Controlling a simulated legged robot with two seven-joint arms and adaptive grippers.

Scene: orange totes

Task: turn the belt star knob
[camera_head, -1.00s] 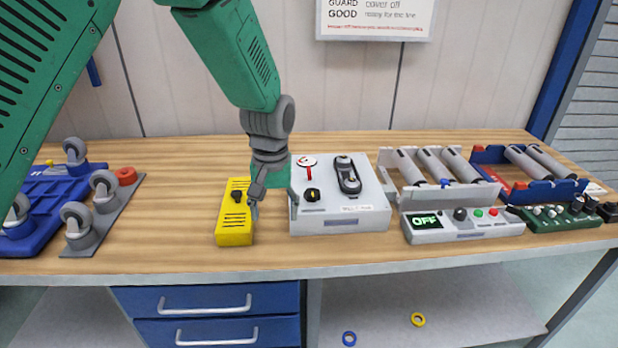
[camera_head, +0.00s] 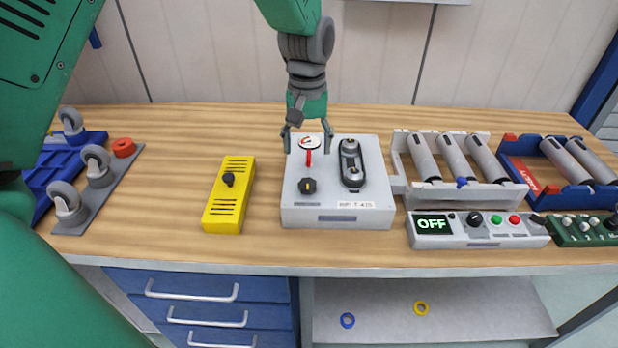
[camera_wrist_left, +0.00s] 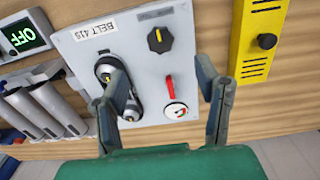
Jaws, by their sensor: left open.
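The grey belt box (camera_head: 337,213), labelled as a belt unit, sits on the wooden bench. A black knob (camera_head: 307,186) with a yellow mark is at its front left; it also shows in the left wrist view (camera_wrist_left: 160,40). Behind the knob are a red pointer (camera_head: 308,158) and a small round gauge (camera_head: 309,141). A black belt loop on two pulleys (camera_head: 351,164) is to the right. My left gripper (camera_head: 307,142) is open and empty above the box's back left, around the gauge in the picture, behind the knob. It also shows in the left wrist view (camera_wrist_left: 162,88). My right gripper is out of view.
A yellow box (camera_head: 229,205) with a black knob stands left of the belt box. A roller unit (camera_head: 455,195) and a control panel (camera_head: 425,241) reading OFF stand to the right. Casters (camera_head: 69,212) are far left. Bare bench lies between the casters and yellow box.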

